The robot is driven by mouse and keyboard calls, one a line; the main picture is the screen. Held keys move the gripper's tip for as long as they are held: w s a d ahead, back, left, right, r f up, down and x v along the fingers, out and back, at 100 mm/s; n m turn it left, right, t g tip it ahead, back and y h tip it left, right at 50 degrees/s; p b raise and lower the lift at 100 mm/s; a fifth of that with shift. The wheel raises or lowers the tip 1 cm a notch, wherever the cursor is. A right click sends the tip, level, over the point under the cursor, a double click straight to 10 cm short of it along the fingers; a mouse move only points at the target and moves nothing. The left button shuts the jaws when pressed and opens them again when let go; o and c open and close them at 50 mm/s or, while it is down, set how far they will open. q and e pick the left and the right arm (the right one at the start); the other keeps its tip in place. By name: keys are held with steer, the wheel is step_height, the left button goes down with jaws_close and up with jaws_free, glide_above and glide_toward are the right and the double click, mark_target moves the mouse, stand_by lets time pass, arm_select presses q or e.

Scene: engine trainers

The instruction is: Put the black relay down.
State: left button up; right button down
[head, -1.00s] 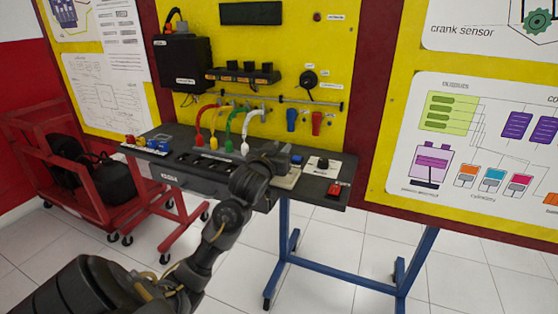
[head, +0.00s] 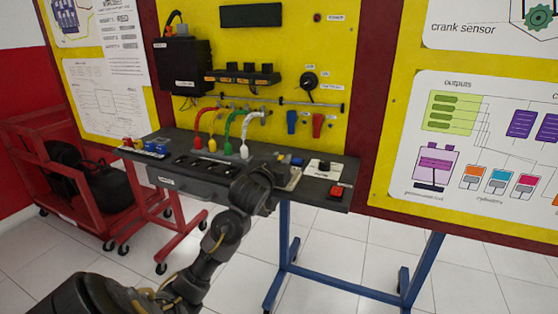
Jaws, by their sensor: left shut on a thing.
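My left gripper (head: 279,164) is at the right part of the dark bench top (head: 218,172), low over it and beside a pale block. It is shut on a small dark thing, which fits the black relay; the hand and arm hide nearly all of it, so its outline is not clear. I cannot tell whether it touches the bench top. My right gripper is not in view.
A blue piece (head: 297,160) is close beside the gripper. A white box with a black knob (head: 322,167) and a red switch (head: 336,191) are to its right. Coloured leads (head: 228,132) hang behind. A red trolley (head: 75,190) stands left.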

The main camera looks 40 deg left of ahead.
arm_select(q)
steer(key=o, duration=1)
steer(key=shift+f, duration=0.15)
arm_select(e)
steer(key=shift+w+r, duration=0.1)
arm_select(q)
steer(key=shift+r, duration=0.25)
steer(key=shift+p+v, duration=1.15)
steer(key=shift+v, duration=4.85)
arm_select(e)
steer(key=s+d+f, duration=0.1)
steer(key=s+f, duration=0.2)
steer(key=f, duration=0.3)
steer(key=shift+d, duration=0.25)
arm_select(q)
steer(key=shift+w+f, duration=0.1)
steer(key=shift+f, duration=0.05)
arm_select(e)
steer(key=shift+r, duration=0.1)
